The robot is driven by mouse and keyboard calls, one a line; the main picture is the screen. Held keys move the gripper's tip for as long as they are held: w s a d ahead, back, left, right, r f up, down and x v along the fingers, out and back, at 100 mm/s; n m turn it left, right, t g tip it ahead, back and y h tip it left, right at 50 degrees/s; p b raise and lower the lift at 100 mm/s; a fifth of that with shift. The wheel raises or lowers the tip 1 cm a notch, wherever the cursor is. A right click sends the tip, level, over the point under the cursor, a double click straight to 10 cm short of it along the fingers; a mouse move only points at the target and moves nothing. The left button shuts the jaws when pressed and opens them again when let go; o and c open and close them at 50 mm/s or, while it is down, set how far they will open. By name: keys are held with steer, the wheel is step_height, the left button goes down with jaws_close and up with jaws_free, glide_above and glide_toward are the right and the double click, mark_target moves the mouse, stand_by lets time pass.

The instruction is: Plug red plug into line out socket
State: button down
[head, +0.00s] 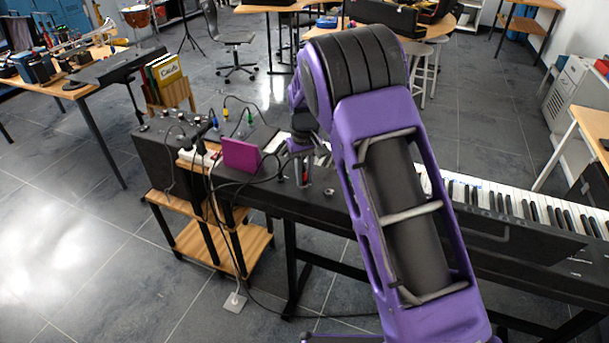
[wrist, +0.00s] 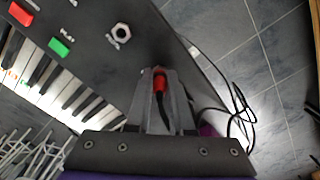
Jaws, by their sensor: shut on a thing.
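The red plug (wrist: 159,83) is between the fingers of my gripper (wrist: 160,72) in the wrist view, with a dark cable running back from it. My gripper is shut on the plug, over the dark panel near the edge of the keyboard (wrist: 85,20). A round socket with a hex nut (wrist: 121,33) shows on the panel, apart from the plug to its upper left; its label is too small to read surely. I cannot make out the line out socket or whether the plug's tip touches one. In the head view my gripper (head: 302,182) is low over the keyboard (head: 330,208); the plug cannot be made out.
A magenta box (head: 241,155) stands left of my gripper. A black unit (head: 165,145) with several cables stands further left on a wooden shelf stand (head: 190,245). Loose black cable (wrist: 240,110) hangs beyond the keyboard's edge. Red (wrist: 21,14) and green (wrist: 60,46) buttons sit on the panel.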

steer(key=shift+f, duration=0.15)
steer(key=c, duration=0.7)
jaws_free()
